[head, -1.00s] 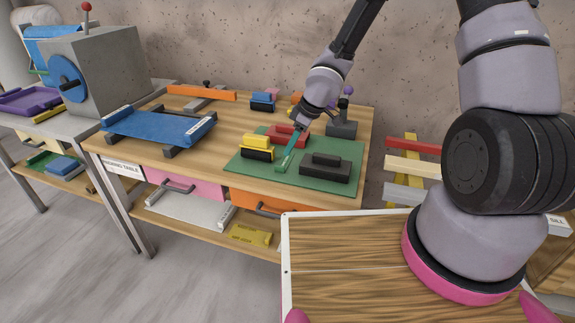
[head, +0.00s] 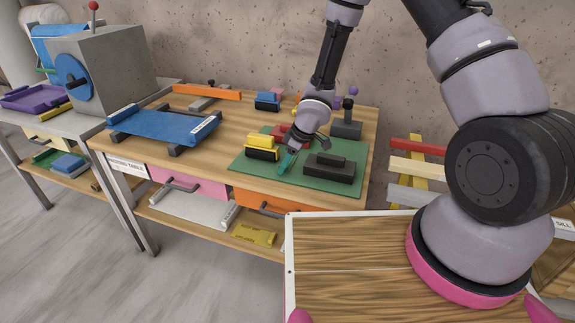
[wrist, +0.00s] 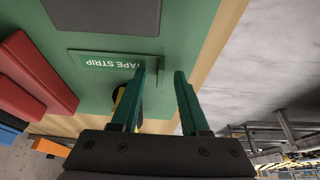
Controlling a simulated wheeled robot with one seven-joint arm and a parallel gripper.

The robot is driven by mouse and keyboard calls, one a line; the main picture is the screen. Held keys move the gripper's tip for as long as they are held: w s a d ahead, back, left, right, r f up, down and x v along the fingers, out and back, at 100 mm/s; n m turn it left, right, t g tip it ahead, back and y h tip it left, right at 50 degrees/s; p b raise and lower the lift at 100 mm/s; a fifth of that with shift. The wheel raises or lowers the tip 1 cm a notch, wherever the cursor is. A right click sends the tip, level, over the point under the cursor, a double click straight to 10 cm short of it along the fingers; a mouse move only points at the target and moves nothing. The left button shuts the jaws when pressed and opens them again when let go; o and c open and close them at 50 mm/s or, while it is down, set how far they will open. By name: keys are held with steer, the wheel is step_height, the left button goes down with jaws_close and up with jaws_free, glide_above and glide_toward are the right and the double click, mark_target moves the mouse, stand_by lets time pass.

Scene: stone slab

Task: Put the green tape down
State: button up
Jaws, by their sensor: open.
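A green strip (wrist: 100,64) labelled TAPE STRIP lies on the green mat (wrist: 185,35) in the wrist view, its lettering upside down. A small upright green tab shows at its right end, between the finger tips. My gripper (wrist: 167,70) has its two teal fingers apart, with the tab in the gap; I cannot tell whether either finger touches it. In the head view my gripper (head: 287,163) is low over the mat (head: 310,182), between the yellow and black blocks. The strip cannot be made out from the fingers there.
On the mat, a yellow-and-black block (head: 262,146) stands left, a black block (head: 330,168) right and a red block (head: 281,130) behind. A blue tray (head: 165,123) is on the wooden table's left. Bare wood shows in front of the mat.

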steer(key=shift+c, duration=0.3)
jaws_close()
steer(key=shift+r, duration=0.1)
